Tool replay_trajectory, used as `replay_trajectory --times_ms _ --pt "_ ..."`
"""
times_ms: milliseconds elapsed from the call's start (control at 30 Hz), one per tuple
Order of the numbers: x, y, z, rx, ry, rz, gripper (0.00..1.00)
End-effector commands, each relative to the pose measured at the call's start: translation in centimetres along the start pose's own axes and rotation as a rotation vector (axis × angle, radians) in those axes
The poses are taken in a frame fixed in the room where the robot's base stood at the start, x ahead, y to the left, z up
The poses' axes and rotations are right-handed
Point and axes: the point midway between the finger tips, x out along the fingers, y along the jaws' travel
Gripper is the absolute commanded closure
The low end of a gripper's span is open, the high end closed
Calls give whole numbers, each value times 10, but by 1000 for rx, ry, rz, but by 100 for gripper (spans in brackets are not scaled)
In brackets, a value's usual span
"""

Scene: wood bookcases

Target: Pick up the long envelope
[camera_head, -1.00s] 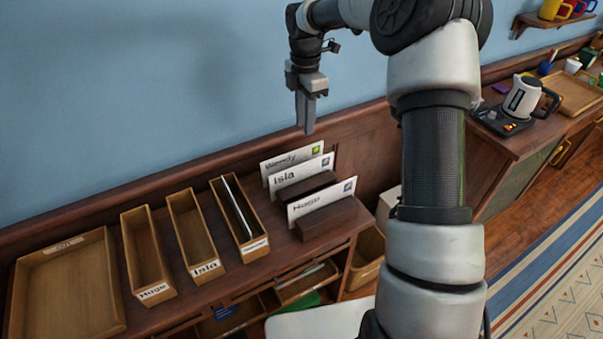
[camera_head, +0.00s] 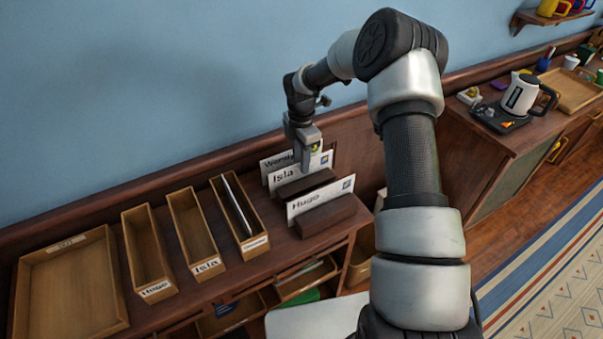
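Three white envelopes stand upright in dark wooden holders on the counter. The Wendy envelope (camera_head: 272,164) is at the back, the Isla envelope (camera_head: 284,177) just in front of it, and the Hugo envelope (camera_head: 318,200) nearest. I cannot tell for certain which is the long one. My gripper (camera_head: 305,168) points down at the two back envelopes and hides part of them, including the end of the name Wendy. Its fingers are seen edge-on, so neither their gap nor any contact with paper is clear.
Narrow wooden boxes labelled Hugo (camera_head: 157,288) and Isla (camera_head: 206,266) stand left of the envelopes. A third box (camera_head: 256,245) holds an envelope. A wide empty tray (camera_head: 70,323) is at far left. The wall is close behind. A kettle (camera_head: 521,94) is far right.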

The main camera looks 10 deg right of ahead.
Motion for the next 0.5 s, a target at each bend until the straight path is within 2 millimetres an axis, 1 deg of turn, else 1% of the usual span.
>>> replay_trajectory --times_ms 33,133,367,500 --pt "6 0 0 0 0 0 75" --pt "12 0 0 0 -1 0 75" --pt "13 0 1 0 -1 1 75" --pt "13 0 0 0 -1 1 99"
